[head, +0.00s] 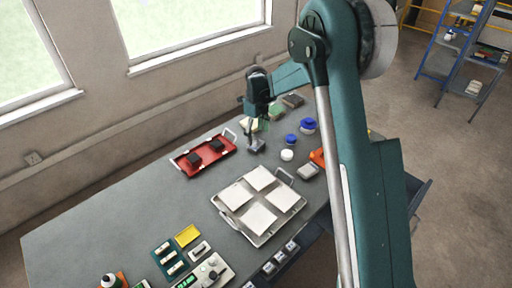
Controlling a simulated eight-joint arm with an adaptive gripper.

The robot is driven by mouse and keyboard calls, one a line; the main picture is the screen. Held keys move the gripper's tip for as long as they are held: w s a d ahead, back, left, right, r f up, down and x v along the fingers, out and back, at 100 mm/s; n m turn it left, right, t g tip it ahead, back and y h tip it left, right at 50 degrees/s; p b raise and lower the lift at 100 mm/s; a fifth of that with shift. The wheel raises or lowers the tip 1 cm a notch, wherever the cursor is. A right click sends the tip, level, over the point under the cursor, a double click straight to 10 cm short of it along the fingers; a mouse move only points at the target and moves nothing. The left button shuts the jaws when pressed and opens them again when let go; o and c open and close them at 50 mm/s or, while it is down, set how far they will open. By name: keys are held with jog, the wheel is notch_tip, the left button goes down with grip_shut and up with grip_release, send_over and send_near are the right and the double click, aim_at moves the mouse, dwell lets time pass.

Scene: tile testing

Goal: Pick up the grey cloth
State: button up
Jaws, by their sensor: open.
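A lighter grey block-like item (308,171) lies near the table's right edge. It is too small to tell whether that one is cloth.
A green pad (275,112) and a pale yellow pad (249,125) lie close to my gripper. Blue-lidded jars (308,125) and a white jar (287,155) stand right. The red tray (184,164) and a tile tray (244,234) are nearer. The table's left part (90,235) is clear.

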aim_at(256, 144)
jog(key=shift+f, duration=0.3)
jog(key=shift+f, duration=0.15)
jog(key=shift+s+f, duration=0.2)
jog(key=shift+f, duration=2.25)
jog(key=c, duration=0.9)
